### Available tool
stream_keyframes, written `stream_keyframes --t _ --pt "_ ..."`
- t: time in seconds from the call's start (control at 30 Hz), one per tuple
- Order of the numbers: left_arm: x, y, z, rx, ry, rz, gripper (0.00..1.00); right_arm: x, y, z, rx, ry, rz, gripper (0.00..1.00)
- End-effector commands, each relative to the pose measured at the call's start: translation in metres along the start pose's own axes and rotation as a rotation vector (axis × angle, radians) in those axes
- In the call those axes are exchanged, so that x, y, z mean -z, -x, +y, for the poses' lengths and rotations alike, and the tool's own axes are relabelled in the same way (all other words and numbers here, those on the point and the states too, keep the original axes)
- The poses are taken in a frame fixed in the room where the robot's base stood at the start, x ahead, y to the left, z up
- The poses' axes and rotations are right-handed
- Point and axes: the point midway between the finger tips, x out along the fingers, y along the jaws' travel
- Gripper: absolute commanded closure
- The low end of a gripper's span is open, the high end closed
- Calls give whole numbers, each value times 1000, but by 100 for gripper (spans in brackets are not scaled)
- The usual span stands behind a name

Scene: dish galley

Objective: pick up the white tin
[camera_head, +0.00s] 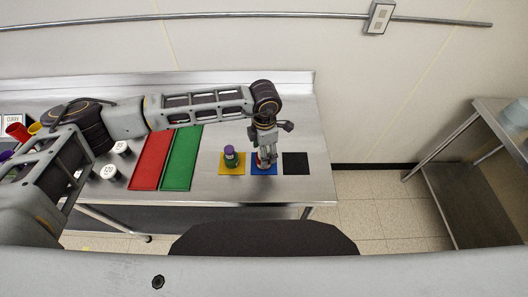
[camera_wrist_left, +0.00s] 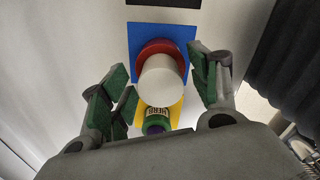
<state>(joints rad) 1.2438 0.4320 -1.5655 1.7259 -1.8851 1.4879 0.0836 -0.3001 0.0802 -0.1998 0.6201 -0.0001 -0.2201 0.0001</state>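A white tin (camera_wrist_left: 160,82) shows its round top in the left wrist view, with a red round thing (camera_wrist_left: 158,48) showing behind and beneath it. Both are over the blue square (camera_wrist_left: 178,32); whether the white tin is stacked on the red thing or part of it is hard to tell. My left gripper (camera_wrist_left: 165,90) is open, its green-padded fingers on either side of the white tin with gaps visible. In the head view my left gripper (camera_head: 266,150) points down over the blue square (camera_head: 257,171) and hides most of the tin. My right gripper is not in view.
A green jar with a purple lid (camera_head: 231,157) stands on the yellow square (camera_head: 239,170), close beside the blue one. The black square (camera_head: 296,163) is bare. Red (camera_head: 151,160) and green (camera_head: 182,160) mats lie left. White-topped tins (camera_head: 109,172) stand further left.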

Motion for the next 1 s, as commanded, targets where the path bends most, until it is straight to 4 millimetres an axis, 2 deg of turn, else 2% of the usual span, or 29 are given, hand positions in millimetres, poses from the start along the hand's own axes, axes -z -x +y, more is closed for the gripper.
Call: stream_keyframes --t 0.07,0.33,0.73,1.0 --pt "0 0 0 0 0 0 53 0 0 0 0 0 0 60" --pt "0 0 0 0 0 0 87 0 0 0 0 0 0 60" --pt "0 5 1 -1 1 -1 88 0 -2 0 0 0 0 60" --pt "0 32 1 -2 1 -3 88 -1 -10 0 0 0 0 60"
